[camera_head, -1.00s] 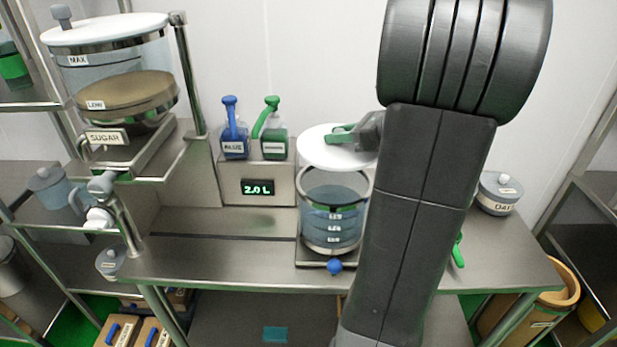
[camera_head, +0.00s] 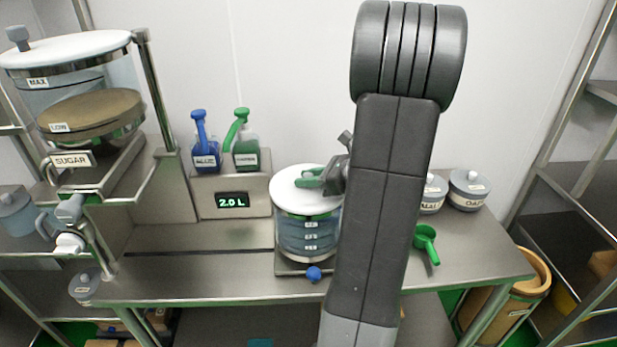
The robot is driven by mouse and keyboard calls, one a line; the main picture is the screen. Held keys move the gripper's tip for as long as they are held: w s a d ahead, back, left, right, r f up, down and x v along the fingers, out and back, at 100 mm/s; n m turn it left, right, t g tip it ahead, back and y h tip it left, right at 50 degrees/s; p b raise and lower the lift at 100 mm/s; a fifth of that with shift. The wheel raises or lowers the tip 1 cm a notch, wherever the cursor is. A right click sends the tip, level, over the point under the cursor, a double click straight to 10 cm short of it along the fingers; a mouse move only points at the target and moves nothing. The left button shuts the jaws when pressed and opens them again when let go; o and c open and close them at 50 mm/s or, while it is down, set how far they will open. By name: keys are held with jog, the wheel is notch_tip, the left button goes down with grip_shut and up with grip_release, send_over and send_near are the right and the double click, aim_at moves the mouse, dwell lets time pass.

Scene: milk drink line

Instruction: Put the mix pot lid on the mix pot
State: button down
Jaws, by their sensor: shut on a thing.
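The mix pot (camera_head: 307,238) is a clear round vessel with marked labels, standing on a steel stand with a blue knob in the middle of the bench. The mix pot lid (camera_head: 296,196) is a white disc with a green handle. It lies level at the pot's rim; I cannot tell whether it is fully seated. My gripper (camera_head: 322,180) is at the right side of the lid, shut on its green handle. My arm hides the right edge of the lid and pot.
A display reading 2.0 L (camera_head: 232,200) stands left of the pot, with a blue pump bottle (camera_head: 205,155) and a green pump bottle (camera_head: 246,153) above it. The sugar hopper (camera_head: 95,110) is at far left. A green scoop (camera_head: 426,242) and lidded tubs (camera_head: 468,190) are at right.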

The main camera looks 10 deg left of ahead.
jog(key=shift+f, duration=0.2)
jog(key=c, duration=1.2)
grip_release()
jog(key=shift+o, duration=0.2)
jog(key=shift+r, duration=0.1)
jog(key=shift+d+r, duration=0.1)
jog(key=shift+r, duration=0.05)
jog(key=b+v, duration=0.2)
jog(key=v, duration=1)
